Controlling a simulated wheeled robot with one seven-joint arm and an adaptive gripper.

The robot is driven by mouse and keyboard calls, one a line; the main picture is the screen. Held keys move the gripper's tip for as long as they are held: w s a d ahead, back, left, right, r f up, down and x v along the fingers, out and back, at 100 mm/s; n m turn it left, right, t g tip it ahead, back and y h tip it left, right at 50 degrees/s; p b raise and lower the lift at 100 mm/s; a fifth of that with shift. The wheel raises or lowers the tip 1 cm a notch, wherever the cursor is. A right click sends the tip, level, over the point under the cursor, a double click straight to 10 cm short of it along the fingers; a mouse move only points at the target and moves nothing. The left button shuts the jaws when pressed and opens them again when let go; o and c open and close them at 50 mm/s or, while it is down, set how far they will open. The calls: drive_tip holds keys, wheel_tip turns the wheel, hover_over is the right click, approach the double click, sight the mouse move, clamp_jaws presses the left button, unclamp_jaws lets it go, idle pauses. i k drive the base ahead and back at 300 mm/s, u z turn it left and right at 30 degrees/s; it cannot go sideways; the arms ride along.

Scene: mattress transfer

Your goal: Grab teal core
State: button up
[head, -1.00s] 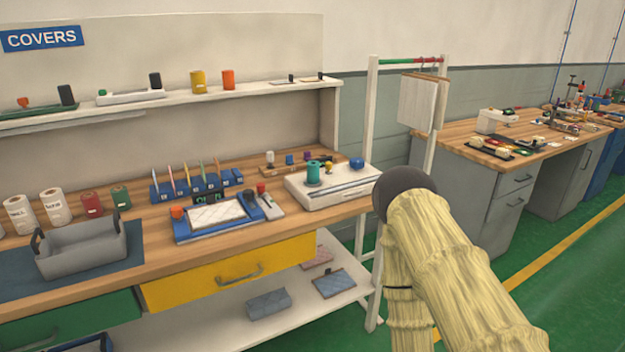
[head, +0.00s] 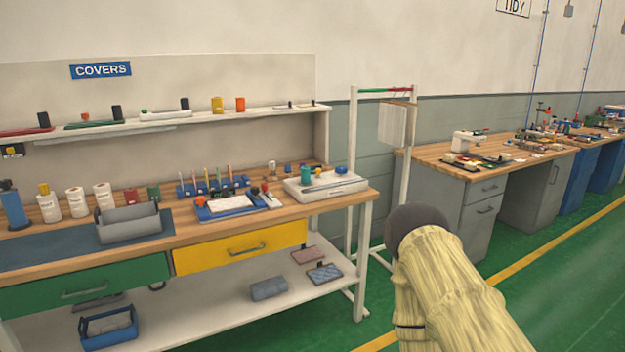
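A teal cylinder (head: 306,174), which looks like the teal core, stands upright on the left part of a white flat unit (head: 327,192) at the right end of the wooden bench. A smaller blue knob (head: 341,170) sits on the same unit, to its right. My arm, in a pale yellow sleeve with a dark rounded joint, shows at the lower right, in front of the floor and well apart from the teal cylinder. My gripper is not visible in the head view.
Another workbench (head: 430,156) is farther right. Green floor (head: 560,290) is open at the right.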

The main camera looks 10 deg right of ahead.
sight(306, 171)
drive_tip(key=z, duration=0.55)
drive_tip(key=i, duration=0.8)
drive_tip(key=z, duration=0.55)
drive_tip(key=i, duration=0.85)
drive_tip(key=u, duration=0.9)
drive_tip(key=i, duration=0.7)
drive_tip(key=u, duration=0.75)
